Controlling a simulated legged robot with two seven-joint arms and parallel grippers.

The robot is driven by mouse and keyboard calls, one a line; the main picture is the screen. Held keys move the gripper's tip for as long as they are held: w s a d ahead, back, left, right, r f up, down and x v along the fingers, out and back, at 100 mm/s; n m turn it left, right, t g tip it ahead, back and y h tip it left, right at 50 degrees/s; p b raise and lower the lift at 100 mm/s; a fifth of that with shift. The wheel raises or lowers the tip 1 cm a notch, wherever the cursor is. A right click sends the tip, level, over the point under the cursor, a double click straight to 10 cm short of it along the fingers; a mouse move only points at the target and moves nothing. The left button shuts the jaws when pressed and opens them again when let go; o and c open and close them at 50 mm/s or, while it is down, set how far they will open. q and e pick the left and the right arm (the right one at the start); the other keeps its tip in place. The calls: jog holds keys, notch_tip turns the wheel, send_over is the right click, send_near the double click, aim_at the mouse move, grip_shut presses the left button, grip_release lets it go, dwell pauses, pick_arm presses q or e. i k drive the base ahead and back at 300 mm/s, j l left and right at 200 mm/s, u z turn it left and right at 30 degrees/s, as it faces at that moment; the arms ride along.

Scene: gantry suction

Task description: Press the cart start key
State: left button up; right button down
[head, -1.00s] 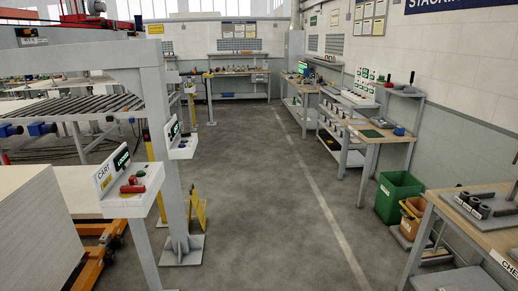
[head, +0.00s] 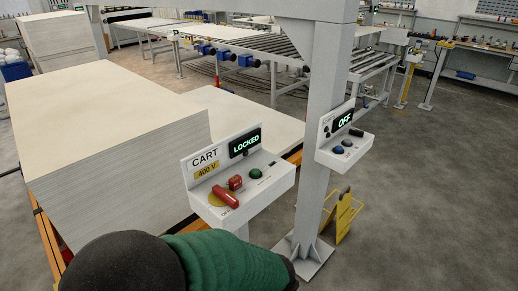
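The cart control box (head: 265,187) stands at the centre, white with a sloped top. It bears a "CART" sign, a yellow "400 V" label and a display (head: 245,142) reading "LOCKED" in green. On its top are a red handle (head: 225,196) at the left on a yellow disc, a small red block (head: 235,183) and a round green button (head: 256,174). A small dark part sits right of the button. No legend naming a start key is readable. Neither gripper is in view, and nothing touches the box's controls.
A second box (head: 345,148) reading "OFF" is on the grey gantry post (head: 318,120). A tall board stack (head: 120,150) stands left, a yellow stand (head: 343,215) right. A black and green rounded form (head: 215,262) covers the bottom; I cannot tell whether it is mine.

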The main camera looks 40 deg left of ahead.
aim_at(255, 173)
jog(key=i+u, duration=0.4)
jog(key=i+l+u, duration=0.1)
jog(key=i+u, duration=0.3)
jog(key=i+l+u, duration=0.25)
jog(key=u, duration=0.15)
jog(key=i, duration=0.1)
